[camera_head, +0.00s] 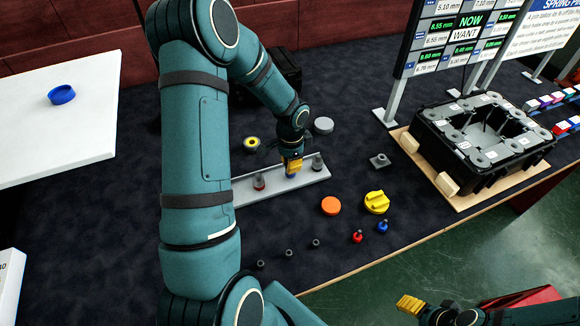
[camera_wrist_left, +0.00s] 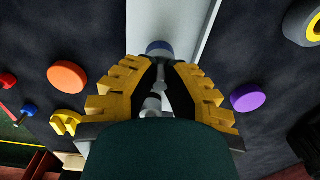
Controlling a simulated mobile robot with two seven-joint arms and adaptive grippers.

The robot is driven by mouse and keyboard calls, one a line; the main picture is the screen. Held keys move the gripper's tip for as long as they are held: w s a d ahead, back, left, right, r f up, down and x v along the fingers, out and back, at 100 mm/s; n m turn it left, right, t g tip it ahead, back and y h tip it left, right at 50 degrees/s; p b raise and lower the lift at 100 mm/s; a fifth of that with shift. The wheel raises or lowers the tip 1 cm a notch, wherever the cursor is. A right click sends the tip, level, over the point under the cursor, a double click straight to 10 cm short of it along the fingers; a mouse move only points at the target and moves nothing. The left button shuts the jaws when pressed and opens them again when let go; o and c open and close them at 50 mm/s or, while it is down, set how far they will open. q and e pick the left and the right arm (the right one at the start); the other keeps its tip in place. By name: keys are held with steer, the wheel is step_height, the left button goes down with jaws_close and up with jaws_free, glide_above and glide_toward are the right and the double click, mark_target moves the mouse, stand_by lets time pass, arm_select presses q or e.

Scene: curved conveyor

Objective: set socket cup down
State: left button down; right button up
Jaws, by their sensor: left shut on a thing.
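My left gripper (camera_head: 292,163) points down over the long grey rail (camera_head: 240,194) and is shut on a socket cup (camera_head: 291,175) with a blue lower part. In the left wrist view the blue and grey end of the cup (camera_wrist_left: 159,46) shows at the fingertips, in front of the rail (camera_wrist_left: 180,15). The fingers hide much of it, and I cannot tell whether it touches the rail.
An orange disc (camera_head: 331,205), a yellow knobbed piece (camera_head: 376,202), small red (camera_head: 358,236) and blue (camera_head: 383,226) pieces lie in front of the rail. A black crate (camera_head: 530,148) stands right.

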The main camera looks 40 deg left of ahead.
arm_select(q)
steer(key=shift+f, duration=0.45)
steer(key=shift+f, duration=0.15)
steer(key=c, duration=1.1)
jaws_free()
steer(key=shift+r, duration=0.2)
step_height(320, 180, up, 12)
steer(key=p, duration=0.2)
steer(key=shift+p, duration=0.4)
steer(key=shift+d+f, duration=0.1)
steer(key=shift+f, duration=0.05)
